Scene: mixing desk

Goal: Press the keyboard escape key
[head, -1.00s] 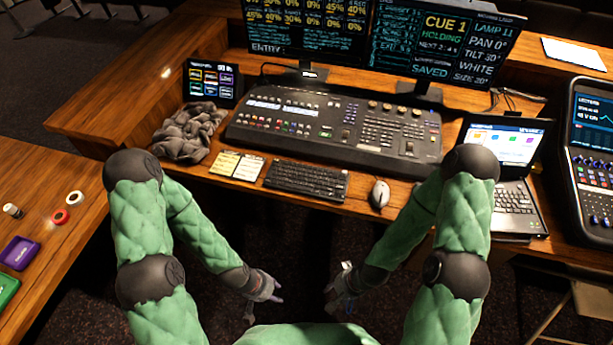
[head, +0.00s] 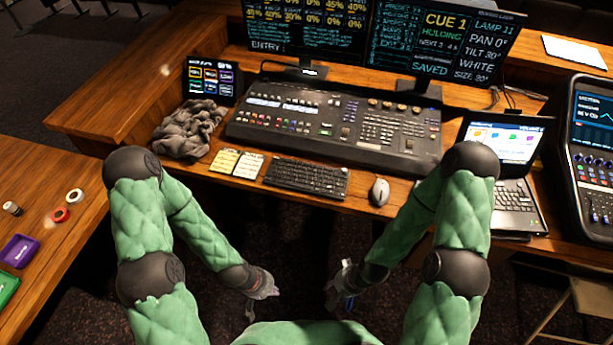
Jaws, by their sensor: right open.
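The black keyboard (head: 306,178) lies on the desk's front strip, below the mixing console. Its keys are too small to read; the escape key would be at its far-left corner, which is uncovered. My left gripper (head: 256,298) hangs below and in front of the desk edge, left of centre, apart from the keyboard; its finger opening is too small to judge. My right gripper (head: 338,298) is open and empty, also below the desk edge, to the right of the left one. Neither gripper touches anything.
A white mouse (head: 380,191) sits right of the keyboard and yellow note cards (head: 236,163) left of it. The mixing console (head: 335,128) stands behind. A laptop (head: 512,190) is at the right, a crumpled grey cloth (head: 189,130) at the left. The space above the keyboard is clear.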

